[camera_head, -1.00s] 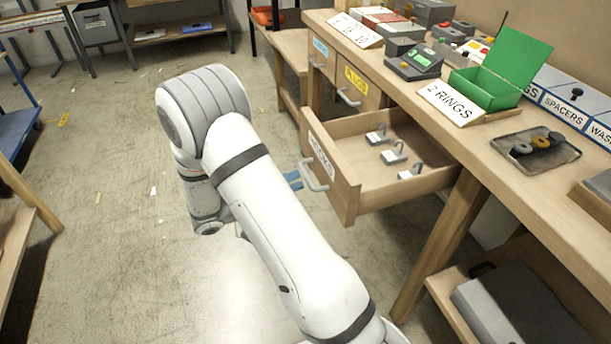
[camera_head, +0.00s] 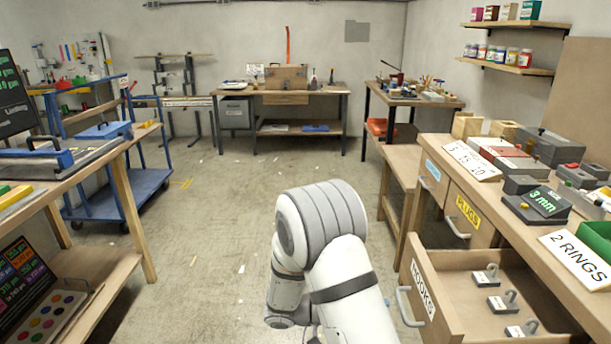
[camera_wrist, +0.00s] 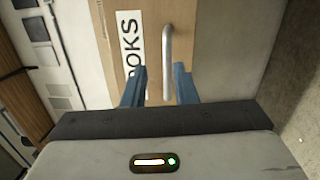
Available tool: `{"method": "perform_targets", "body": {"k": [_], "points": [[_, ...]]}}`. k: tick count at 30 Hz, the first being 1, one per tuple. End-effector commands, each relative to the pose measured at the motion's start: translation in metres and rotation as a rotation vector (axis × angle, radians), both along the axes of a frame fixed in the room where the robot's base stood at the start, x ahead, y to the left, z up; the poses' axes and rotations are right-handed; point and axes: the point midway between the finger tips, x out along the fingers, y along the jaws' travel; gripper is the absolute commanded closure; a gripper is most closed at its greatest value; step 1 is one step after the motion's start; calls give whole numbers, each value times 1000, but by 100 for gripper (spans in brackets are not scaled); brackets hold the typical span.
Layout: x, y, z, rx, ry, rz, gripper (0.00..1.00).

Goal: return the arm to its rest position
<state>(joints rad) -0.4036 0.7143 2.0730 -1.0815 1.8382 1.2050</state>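My arm (camera_head: 335,245) reaches forward and bends down in the head view, and my gripper is hidden there. In the wrist view my gripper (camera_wrist: 159,86) has its two blue fingers apart, with nothing clamped between them. The pale bar handle (camera_wrist: 167,62) of the HOOKS drawer shows between and beyond the fingertips. I cannot tell how far away it is. In the head view the HOOKS drawer (camera_head: 424,292) is pulled open, with its handle (camera_head: 405,305) facing the aisle. Several metal hooks on small blocks (camera_head: 487,277) lie inside it.
The PLUGS drawer (camera_head: 466,217) is shut. A left bench (camera_head: 100,262) and a blue cart (camera_head: 120,190) border the aisle. The floor (camera_head: 225,225) between is clear apart from scraps.

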Motion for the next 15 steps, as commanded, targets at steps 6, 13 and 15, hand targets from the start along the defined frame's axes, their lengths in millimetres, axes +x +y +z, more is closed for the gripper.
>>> {"method": "perform_targets", "body": {"k": [6,13,15], "points": [[-45,-27,70,328,57,-180,74],[-96,-32,126,765,71,-264,74],[-109,-29,142,899,56,-258,74]]}}
